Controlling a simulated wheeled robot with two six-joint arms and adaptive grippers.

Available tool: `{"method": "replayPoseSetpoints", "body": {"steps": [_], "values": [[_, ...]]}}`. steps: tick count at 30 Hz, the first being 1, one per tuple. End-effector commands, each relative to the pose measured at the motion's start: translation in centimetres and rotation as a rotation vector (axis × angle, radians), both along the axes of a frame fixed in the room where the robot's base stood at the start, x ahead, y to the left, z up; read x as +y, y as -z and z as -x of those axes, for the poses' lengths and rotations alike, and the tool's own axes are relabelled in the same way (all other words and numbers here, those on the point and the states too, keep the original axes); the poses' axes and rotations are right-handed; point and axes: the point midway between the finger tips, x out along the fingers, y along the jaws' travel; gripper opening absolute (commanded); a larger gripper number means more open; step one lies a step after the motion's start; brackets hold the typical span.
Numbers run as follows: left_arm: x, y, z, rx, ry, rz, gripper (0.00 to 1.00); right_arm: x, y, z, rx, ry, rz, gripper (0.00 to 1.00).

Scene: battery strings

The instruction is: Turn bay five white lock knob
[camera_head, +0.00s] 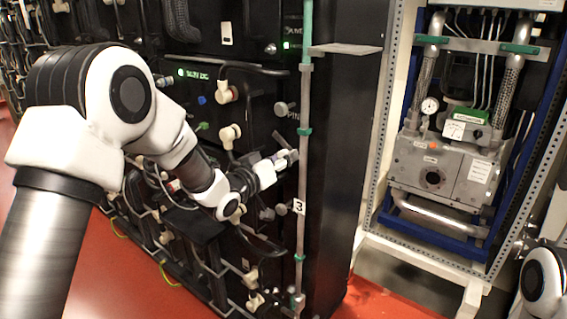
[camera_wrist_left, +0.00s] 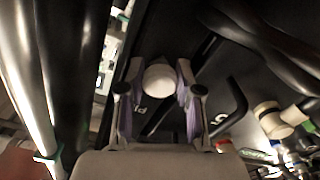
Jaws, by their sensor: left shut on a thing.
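My left arm reaches across the head view to the black battery rack. My left gripper (camera_head: 284,160) is at the rack's right part, near the post with the "3" label. In the left wrist view the two purple-padded fingers (camera_wrist_left: 160,95) stand on either side of a round white knob (camera_wrist_left: 160,77), shut on it. The knob's pointing direction is hard to read, and it is mostly hidden by the gripper in the head view. My right gripper is out of view; only part of my right arm shows at the lower right.
Other cream-white connectors (camera_head: 229,135) with black cables sit on the rack, and one shows in the left wrist view (camera_wrist_left: 268,118). A thin upright pipe (camera_head: 304,100) with green clamps runs close beside the gripper. A grey pump unit (camera_head: 440,165) stands right.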

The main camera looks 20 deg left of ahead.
Motion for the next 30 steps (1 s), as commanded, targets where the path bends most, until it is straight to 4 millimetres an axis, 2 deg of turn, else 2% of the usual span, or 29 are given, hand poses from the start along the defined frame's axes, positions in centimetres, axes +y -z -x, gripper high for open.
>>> {"method": "replayPoseSetpoints", "body": {"steps": [21,30], "values": [[0.2,0.0,-0.1,-0.236,-0.003,-0.629,0.00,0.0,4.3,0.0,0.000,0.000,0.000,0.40],[0.3,-0.1,-0.1,-0.308,-0.003,-0.830,0.00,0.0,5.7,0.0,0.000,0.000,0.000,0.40]]}}
